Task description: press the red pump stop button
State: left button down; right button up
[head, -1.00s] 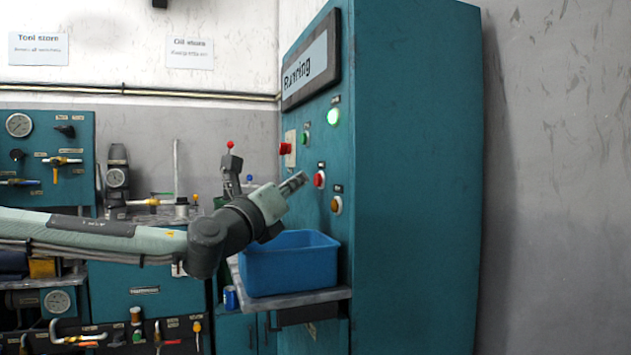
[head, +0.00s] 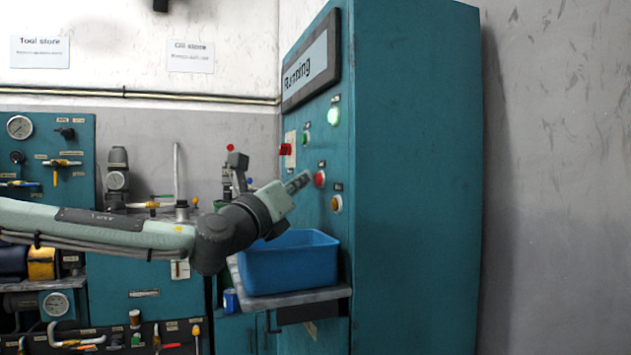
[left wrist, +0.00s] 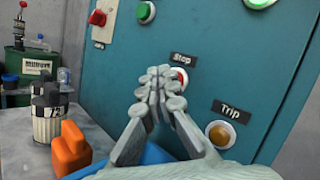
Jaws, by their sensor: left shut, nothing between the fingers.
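The red stop button (head: 319,179) sits on the teal cabinet's front panel. In the left wrist view the red button (left wrist: 181,77) shows under a "Stop" label, partly hidden behind my fingertips. My left gripper (head: 300,182) is shut and empty, its tips pointing at the button and very near it. In the left wrist view the closed gripper (left wrist: 161,88) overlaps the button's left side; I cannot tell whether it touches. The cabinet's screen (head: 304,71) reads "Running". My right gripper is not in view.
An amber "Trip" button (head: 336,204) is just below, with a green button (head: 306,140) and a lit green lamp (head: 333,115) above. A red switch (head: 286,149) is at the left. A blue bin (head: 290,264) stands on a shelf under my gripper.

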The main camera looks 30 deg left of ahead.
pick_arm(q)
jog(key=shift+w+d+b, duration=0.25)
jog(key=shift+b, duration=0.15)
dwell(0.6)
jog(key=shift+s+a, duration=0.5)
jog(key=shift+s, duration=0.1)
jog(key=s+a+p, duration=0.1)
jog(key=s+a, duration=0.2)
jog(key=shift+s+a, duration=0.15)
jog(key=shift+s, duration=0.25)
